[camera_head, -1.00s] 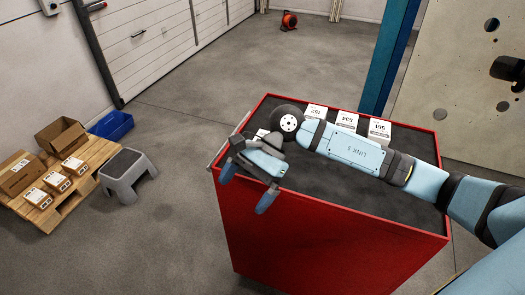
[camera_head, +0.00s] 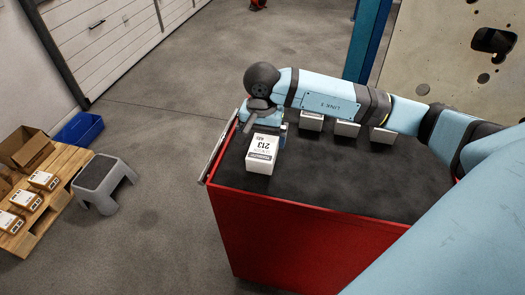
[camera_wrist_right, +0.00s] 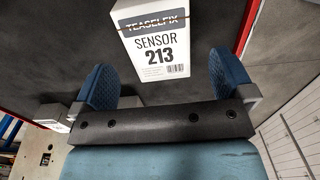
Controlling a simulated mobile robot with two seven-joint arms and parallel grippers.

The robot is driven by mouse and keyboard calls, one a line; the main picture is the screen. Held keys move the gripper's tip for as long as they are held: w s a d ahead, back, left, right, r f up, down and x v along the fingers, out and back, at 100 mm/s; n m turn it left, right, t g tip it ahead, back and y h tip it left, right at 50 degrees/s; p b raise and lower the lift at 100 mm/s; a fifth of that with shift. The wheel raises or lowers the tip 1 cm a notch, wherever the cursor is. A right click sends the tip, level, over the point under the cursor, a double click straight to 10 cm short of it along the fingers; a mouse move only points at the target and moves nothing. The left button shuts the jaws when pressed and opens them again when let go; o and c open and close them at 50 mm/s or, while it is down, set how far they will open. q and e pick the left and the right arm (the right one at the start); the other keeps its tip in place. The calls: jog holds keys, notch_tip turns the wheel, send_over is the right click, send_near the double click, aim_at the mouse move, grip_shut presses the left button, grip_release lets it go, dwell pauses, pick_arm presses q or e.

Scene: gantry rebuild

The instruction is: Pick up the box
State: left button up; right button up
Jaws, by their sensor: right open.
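A white box labelled "SENSOR 213" (camera_head: 262,153) stands near the left end of the black top of the red cabinet (camera_head: 290,228). My right gripper (camera_head: 266,122) is just behind it in the head view. In the right wrist view the box (camera_wrist_right: 155,45) lies ahead, between the lines of the two blue fingers. My right gripper (camera_wrist_right: 160,88) is open and empty, and the fingers look apart from the box. My left gripper is in neither view.
Several more white boxes (camera_head: 346,128) stand in a row along the back of the cabinet, partly behind my right arm. A grey step stool (camera_head: 103,182) and a pallet (camera_head: 48,205) with boxes stand on the floor at left. A blue bin (camera_head: 80,129) is behind them.

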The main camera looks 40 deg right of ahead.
aim_at(263, 147)
notch_tip(263, 147, down, 2)
jog(key=shift+f, duration=0.1)
notch_tip(263, 147, down, 4)
jog(key=shift+d+r+p, duration=0.1)
jog(key=shift+r+p, duration=0.1)
jog(key=shift+p, duration=0.45)
jog(key=shift+f, duration=0.55)
jog(key=c, duration=1)
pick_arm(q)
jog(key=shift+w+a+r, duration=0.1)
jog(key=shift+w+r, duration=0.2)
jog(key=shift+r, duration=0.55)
pick_arm(e)
jog(key=shift+c, duration=0.4)
jog(key=shift+r, duration=0.1)
